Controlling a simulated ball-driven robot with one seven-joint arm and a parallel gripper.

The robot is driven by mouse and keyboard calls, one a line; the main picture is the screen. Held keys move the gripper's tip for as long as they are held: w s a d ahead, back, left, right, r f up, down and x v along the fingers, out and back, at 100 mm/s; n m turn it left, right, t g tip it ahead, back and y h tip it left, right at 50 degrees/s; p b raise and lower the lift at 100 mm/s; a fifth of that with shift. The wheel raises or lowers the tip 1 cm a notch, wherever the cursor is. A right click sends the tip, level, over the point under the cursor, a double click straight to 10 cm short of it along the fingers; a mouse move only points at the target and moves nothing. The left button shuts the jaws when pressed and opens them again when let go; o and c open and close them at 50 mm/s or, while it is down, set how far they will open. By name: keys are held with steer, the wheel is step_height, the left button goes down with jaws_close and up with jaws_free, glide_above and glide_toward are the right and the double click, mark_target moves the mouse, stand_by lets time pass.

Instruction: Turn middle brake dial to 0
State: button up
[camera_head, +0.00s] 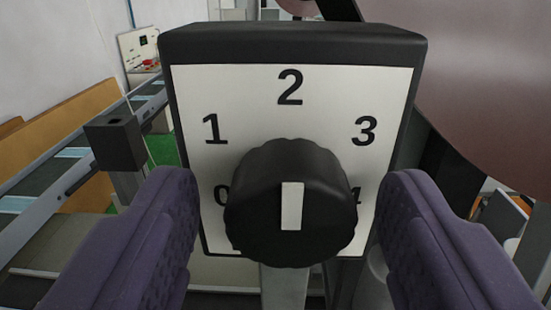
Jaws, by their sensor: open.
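The brake dial (259,225) is a round black knob with a fluted rim and a white pointer bar (291,206). The bar stands upright, in line with the 2. The dial sits on a white plate (239,96) in a black frame, marked 1, 2 and 3 around the top. The 0 (221,195) at left and the 4 at right are partly hidden behind the knob. My gripper (288,205) is open, with one purple finger on each side of the dial. Gaps show between the fingers and the knob, so neither appears to touch it.
A black block on a post (116,145) stands left of the plate, by a conveyor rail (46,198). A large brownish rounded roll (492,85) fills the upper right. A control panel with a red button (143,52) is on the far left wall.

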steer(key=shift+w, duration=0.2)
steer(key=c, duration=1)
steer(key=shift+c, duration=0.3)
